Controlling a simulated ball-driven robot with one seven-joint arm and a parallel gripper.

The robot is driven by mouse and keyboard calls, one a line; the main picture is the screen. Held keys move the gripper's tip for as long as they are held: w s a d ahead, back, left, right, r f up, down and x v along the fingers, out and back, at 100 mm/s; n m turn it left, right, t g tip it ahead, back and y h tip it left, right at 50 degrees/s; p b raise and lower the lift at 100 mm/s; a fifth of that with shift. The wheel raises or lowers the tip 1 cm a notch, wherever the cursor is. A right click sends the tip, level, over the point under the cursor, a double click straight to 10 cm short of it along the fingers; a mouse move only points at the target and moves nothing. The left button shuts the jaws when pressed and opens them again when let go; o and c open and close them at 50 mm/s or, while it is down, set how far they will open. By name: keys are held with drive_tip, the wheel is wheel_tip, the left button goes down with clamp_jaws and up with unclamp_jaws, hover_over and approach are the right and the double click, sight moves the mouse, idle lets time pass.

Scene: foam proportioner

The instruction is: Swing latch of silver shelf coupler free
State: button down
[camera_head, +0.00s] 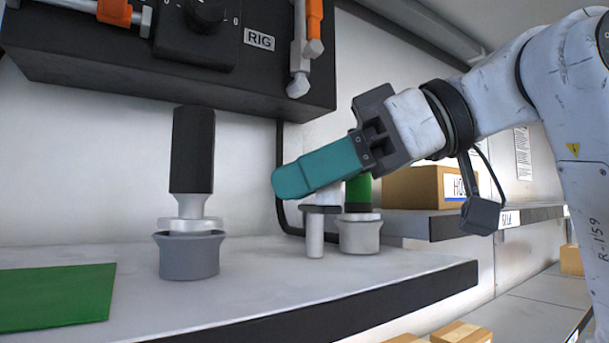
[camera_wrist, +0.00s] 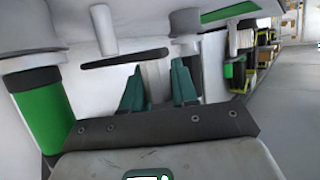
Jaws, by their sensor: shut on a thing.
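The silver shelf coupler (camera_head: 315,235) is a short upright metal post on the shelf, right of the middle in the head view. A flat dark latch bar (camera_head: 319,208) lies across its top, with a pale upright handle (camera_head: 327,196) on it. My gripper (camera_head: 288,181) comes in from the right, its teal fingers tilted down to the left. In the wrist view the fingers stand on either side of the pale handle (camera_wrist: 157,78), with the dark bar (camera_wrist: 123,58) and the silver post (camera_wrist: 103,28) beyond. The near finger hides the handle's top in the head view.
A black-handled piece (camera_head: 192,150) in another grey cup (camera_head: 189,256) stands left. The RIG box (camera_head: 180,50) overhangs the shelf. A green mat (camera_head: 55,297) lies at left.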

drive_tip(key=shift+d+r, duration=0.1)
idle(0.3)
drive_tip(key=c, duration=1)
unclamp_jaws()
drive_tip(key=shift+o, duration=0.2)
drive_tip(key=b+v, duration=0.2)
drive_tip(key=v, duration=0.8)
drive_tip(key=shift+d+b, duration=0.3)
drive_tip(key=shift+d, duration=0.1)
